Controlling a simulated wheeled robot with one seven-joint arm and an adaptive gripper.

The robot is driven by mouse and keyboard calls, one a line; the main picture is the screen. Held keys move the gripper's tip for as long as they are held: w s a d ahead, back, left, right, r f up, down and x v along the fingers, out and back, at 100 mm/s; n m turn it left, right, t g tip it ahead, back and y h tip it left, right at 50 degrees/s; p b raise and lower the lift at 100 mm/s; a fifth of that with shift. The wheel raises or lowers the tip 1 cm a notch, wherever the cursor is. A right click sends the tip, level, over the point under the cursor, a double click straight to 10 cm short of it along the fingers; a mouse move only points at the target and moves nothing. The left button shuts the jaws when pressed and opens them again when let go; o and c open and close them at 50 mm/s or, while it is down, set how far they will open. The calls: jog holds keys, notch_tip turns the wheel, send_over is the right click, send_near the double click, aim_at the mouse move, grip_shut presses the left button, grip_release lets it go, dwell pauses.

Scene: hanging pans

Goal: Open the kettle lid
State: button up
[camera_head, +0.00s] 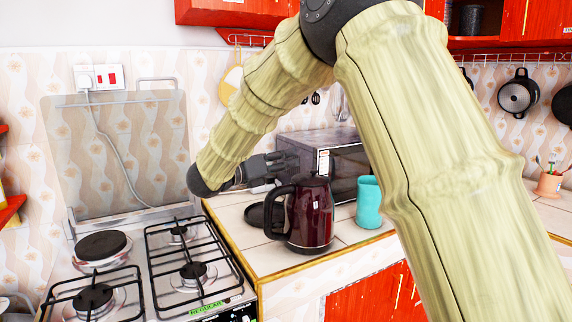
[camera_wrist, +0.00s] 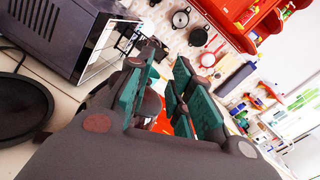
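The dark red kettle (camera_head: 310,214) stands upright on the counter, its black handle (camera_head: 277,208) toward the left. Its black lid (camera_head: 314,179) looks down on the top. My gripper (camera_head: 282,166) is behind and left of the kettle at about lid height, pointing right. In the wrist view my gripper (camera_wrist: 165,95) shows its teal-padded fingers apart, with a gap between them. A dark shape lies low between the fingers there; I cannot tell if it is part of the kettle. I see no contact with the lid.
A microwave (camera_head: 325,152) stands close behind the gripper. A teal cup (camera_head: 368,204) is right of the kettle. A black round plate (camera_head: 257,215) lies left of it, also in the wrist view (camera_wrist: 22,112). A gas stove (camera_head: 165,272) is at the left.

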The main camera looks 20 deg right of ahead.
jog(key=shift+o, duration=1.1)
jog(key=v, duration=1.2)
